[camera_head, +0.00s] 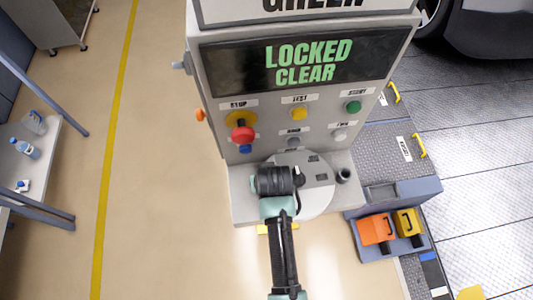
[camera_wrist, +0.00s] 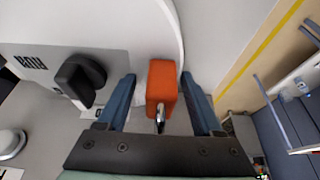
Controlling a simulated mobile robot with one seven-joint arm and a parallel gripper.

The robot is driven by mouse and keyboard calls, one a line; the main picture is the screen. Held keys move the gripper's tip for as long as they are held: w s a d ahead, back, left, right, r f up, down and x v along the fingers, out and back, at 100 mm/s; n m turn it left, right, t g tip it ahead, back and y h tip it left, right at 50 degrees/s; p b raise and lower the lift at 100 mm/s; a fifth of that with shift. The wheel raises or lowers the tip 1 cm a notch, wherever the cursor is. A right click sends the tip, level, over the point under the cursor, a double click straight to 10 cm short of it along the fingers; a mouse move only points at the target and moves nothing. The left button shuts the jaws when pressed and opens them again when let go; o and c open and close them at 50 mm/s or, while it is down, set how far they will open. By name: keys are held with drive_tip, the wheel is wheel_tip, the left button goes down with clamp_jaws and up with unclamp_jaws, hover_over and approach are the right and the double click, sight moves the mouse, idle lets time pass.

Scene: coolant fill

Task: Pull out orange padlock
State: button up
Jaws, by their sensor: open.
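The orange padlock (camera_wrist: 161,80) shows in the wrist view with its metal shackle (camera_wrist: 159,118) toward the camera. My gripper (camera_wrist: 158,77) is open, with one blue finger on each side of the padlock. A narrow gap shows between the padlock and each finger, so it is not gripped. The padlock lies against or just in front of a white round plate (camera_wrist: 163,27); I cannot tell whether it touches. In the head view my arm's end (camera_head: 275,181) is over the console's lower ledge, and I cannot make out the padlock there.
A black knob (camera_wrist: 80,82) on a grey panel stands left of the gripper. The console's screen (camera_head: 305,62) reads LOCKED CLEAR, above several buttons, including a red stop button (camera_head: 242,134). An orange box (camera_head: 376,229) and a yellow box (camera_head: 408,222) stand in a tray at right.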

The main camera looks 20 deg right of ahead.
clamp_jaws()
drive_tip(key=c, duration=0.6)
unclamp_jaws()
clamp_jaws()
drive_tip(key=shift+r+p, duration=0.5)
drive_tip(key=shift+r+p, duration=2.6)
